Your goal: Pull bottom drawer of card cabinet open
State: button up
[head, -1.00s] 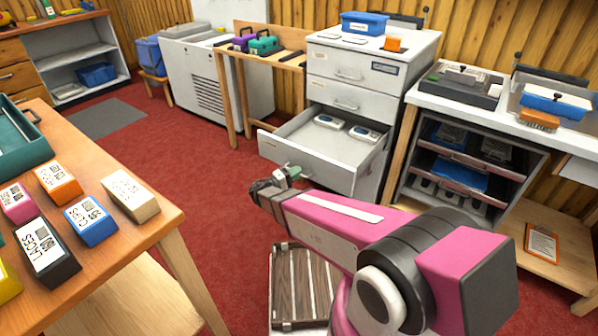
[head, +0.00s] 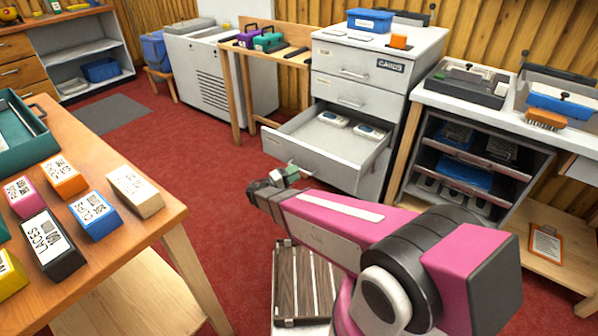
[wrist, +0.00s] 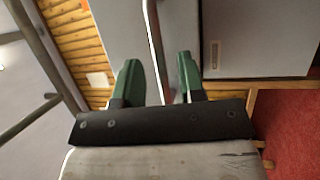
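The white card cabinet (head: 375,50), labelled CARDS, stands against the back wall. Its two upper drawers are closed. Its lowest visible drawer (head: 325,162) is pulled far out, with two pale items inside. My gripper (head: 291,173) is low in front of this drawer's face. In the wrist view, the two green fingers of my gripper (wrist: 158,85) stand apart. A metal handle bar (wrist: 155,45) runs between them, with narrow gaps seeming to show on both sides. The head view barely shows the handle, as my gripper is in front of it.
A wooden table (head: 150,225) with labelled blocks is at the left front. A workbench with an open shelf unit (head: 470,165) stands right of the cabinet. A slatted wooden panel (head: 300,285) shows below my arm. Red floor (head: 215,195) is free between table and cabinet.

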jog(key=v, duration=0.8)
dwell(0.4)
